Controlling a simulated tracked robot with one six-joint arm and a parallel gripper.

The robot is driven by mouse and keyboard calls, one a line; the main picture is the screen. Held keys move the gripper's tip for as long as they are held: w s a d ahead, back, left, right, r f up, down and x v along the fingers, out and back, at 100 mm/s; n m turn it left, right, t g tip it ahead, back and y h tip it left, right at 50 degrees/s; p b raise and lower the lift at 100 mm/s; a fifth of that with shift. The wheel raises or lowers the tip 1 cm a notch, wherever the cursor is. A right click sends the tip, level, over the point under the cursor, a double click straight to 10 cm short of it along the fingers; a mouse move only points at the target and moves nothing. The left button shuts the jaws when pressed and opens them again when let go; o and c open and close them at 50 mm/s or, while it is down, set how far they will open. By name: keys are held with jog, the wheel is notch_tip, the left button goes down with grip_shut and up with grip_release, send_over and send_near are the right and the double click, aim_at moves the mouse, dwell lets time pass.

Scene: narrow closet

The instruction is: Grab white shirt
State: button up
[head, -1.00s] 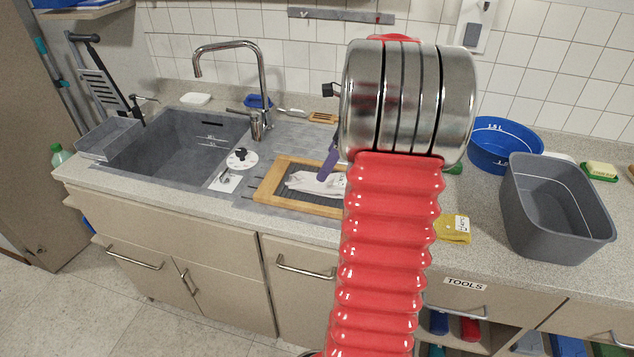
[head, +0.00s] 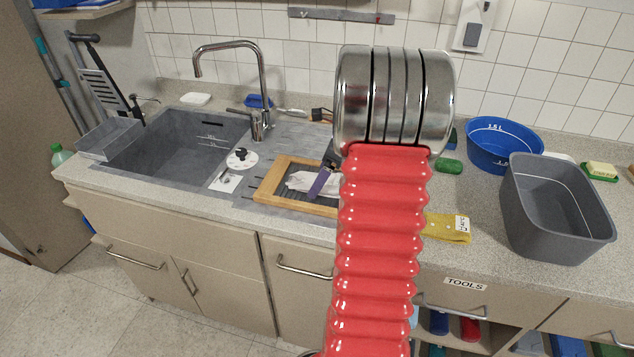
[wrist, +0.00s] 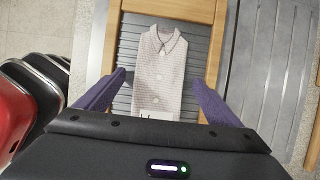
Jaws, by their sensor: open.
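The white shirt (wrist: 158,68), pale with a collar and buttons, lies flat on the grey ribbed board with a wooden frame (wrist: 109,42). In the head view the shirt (head: 300,181) lies on the same framed board (head: 268,184) right of the sink, partly hidden by my arm. My gripper (wrist: 160,78) is open, with its purple fingers on either side of the shirt's lower part in the wrist view. In the head view one purple finger (head: 320,182) shows over the shirt. I cannot tell whether the fingers touch it.
The sink (head: 175,150) and tap (head: 262,85) are left of the board. A grey tub (head: 545,230), blue bowl (head: 490,145) and yellow cloth (head: 447,228) are to the right. A white wall dispenser (head: 473,25) hangs behind.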

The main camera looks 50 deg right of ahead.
jog(key=shift+w+f, duration=0.1)
jog(key=shift+f, duration=0.15)
jog(key=shift+c, duration=0.5)
jog(key=c, duration=1.2)
jog(key=shift+o, duration=0.2)
jog(key=shift+r, duration=0.1)
notch_tip(320, 180, up, 10)
